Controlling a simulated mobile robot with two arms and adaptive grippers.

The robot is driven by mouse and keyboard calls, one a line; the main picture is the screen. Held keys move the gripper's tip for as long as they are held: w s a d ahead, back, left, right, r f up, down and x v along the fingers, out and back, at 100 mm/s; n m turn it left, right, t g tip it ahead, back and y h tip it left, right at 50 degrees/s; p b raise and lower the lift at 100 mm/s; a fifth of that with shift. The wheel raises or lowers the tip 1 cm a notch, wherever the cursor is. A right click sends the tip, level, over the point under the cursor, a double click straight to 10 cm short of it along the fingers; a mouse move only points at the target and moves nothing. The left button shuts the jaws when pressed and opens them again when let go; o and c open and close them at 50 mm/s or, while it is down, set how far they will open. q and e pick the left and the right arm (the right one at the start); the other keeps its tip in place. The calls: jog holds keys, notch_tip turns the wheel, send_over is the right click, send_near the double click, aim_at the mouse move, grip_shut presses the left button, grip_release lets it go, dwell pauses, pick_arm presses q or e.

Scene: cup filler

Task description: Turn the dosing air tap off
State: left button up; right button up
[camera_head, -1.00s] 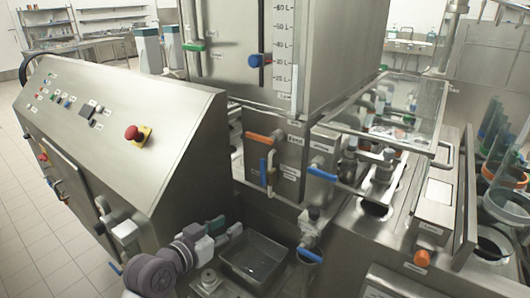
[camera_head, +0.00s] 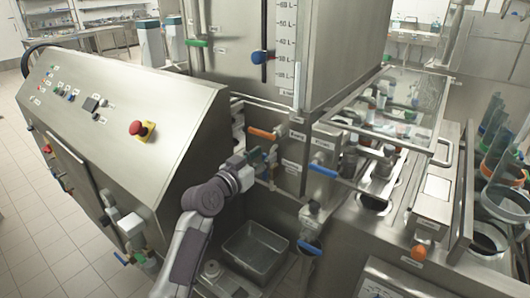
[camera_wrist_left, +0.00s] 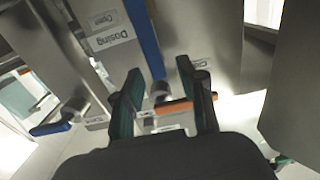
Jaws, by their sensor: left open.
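The dosing air tap has a long blue handle (camera_wrist_left: 143,38) beside a label reading "Dosing" in the left wrist view. One end of the handle lies near my fingertips. In the head view, part of this blue handle (camera_head: 273,155) shows beside my gripper, hanging roughly upright below an orange handle (camera_head: 262,133). My left gripper (camera_head: 262,160) is open at the tap; its two dark green fingers (camera_wrist_left: 164,95) are spread, and the orange handle also shows near them in the wrist view (camera_wrist_left: 188,105). I cannot tell whether a finger touches the blue handle. My right gripper is not in view.
Another blue handle (camera_head: 323,171) projects to the right of the tap. A metal basin (camera_head: 253,252) lies below my arm. The sloped control panel (camera_head: 120,110) with a red emergency button (camera_head: 141,129) stands left. A clear guard (camera_head: 415,105) stands right.

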pick_arm(q)
jog(key=shift+w+d, duration=0.45)
jog(key=shift+w, duration=0.15)
jog(key=shift+c, duration=0.3)
grip_shut()
